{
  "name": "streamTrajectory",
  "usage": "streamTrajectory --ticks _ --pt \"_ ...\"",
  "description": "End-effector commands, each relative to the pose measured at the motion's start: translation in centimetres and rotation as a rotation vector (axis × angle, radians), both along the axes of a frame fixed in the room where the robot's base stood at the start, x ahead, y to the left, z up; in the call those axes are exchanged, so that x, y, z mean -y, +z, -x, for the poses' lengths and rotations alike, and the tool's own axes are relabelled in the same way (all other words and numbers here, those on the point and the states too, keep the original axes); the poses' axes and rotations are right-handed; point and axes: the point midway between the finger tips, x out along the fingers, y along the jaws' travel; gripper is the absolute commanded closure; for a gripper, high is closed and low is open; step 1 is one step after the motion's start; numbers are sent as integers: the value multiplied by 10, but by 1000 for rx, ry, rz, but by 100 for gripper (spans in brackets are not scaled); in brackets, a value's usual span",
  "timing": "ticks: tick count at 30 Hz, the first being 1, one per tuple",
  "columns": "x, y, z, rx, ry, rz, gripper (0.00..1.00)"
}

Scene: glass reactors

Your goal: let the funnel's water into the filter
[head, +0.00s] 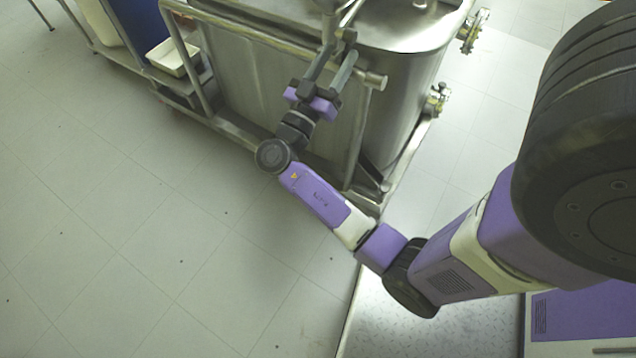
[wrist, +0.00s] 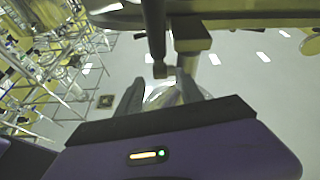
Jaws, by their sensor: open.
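My gripper (head: 340,50) is open, its two long grey fingers pointing up and away beside the steel tank. In the wrist view my gripper (wrist: 160,80) has its fingers apart, with a grey vertical rod (wrist: 157,45) showing between and beyond them. A clear, shiny rounded thing (wrist: 168,96) shows low between the fingers; I cannot tell whether it is the funnel. In the head view a grey upright part (head: 329,25) stands by the fingertips; I cannot tell whether they touch. I cannot make out the funnel, its water or the filter for certain.
A large steel tank (head: 420,85) stands in a tubular frame with a rail (head: 245,32) close to my gripper. Small valves (head: 440,97) stick out on its right. A cart with a white tray (head: 172,56) stands at upper left. The tiled floor (head: 110,200) at left is clear.

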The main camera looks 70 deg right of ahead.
Motion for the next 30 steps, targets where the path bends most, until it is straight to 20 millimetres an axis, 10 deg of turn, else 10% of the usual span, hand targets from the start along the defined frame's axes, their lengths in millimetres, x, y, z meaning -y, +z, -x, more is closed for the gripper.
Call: streamTrajectory --ticks 30 --pt "-4 26 -2 76 -1 -312 56"
